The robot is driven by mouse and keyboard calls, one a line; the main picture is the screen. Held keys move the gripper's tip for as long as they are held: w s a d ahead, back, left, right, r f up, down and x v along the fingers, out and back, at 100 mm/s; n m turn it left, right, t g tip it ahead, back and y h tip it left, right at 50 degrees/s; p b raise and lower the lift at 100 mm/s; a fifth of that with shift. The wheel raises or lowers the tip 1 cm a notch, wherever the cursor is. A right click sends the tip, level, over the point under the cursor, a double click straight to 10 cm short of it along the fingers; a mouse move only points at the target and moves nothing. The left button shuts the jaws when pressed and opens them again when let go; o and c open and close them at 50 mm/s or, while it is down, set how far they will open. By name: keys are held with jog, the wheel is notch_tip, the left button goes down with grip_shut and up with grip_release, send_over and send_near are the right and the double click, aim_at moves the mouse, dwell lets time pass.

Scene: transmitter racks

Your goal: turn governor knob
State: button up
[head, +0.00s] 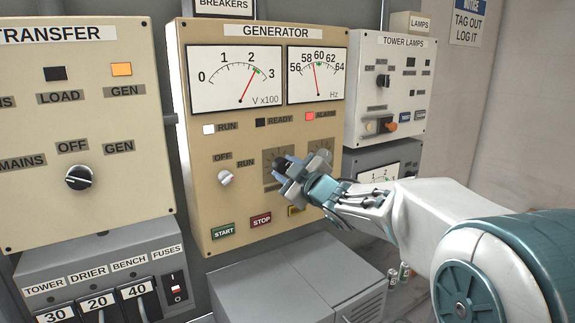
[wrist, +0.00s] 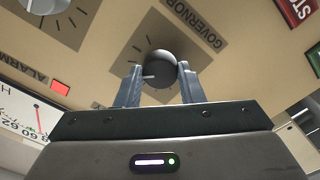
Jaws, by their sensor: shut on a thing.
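The governor knob (wrist: 160,70) is a round dark knob with a white pointer mark, on a brown plate with tick marks labelled GOVERNOR. In the wrist view its pointer faces left. My gripper (wrist: 158,78) is shut on it, one grey-blue finger on each side. In the head view my gripper (head: 284,166) is at the generator panel (head: 196,107) and partly covers the knob and its plate. The Hz meter (head: 316,76) needle stands a little left of 60. The alarm lamp (head: 310,116) is red.
A second knob (head: 320,160) sits just right of my gripper. The OFF/RUN switch (head: 226,178) is to the left, with START (head: 223,231) and STOP (head: 261,220) buttons below. A grey cabinet (head: 265,285) stands below.

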jog(key=shift+m+p, duration=0.45)
jog(key=shift+m, duration=0.65)
jog(key=o, duration=1)
jog(key=shift+s+d, duration=0.1)
jog(key=b+v, duration=0.2)
jog(key=v, duration=1.1)
jog(key=shift+s+d, duration=0.2)
jog(key=shift+s, duration=0.05)
jog(key=shift+d+m, duration=0.1)
jog(key=shift+m, duration=0.2)
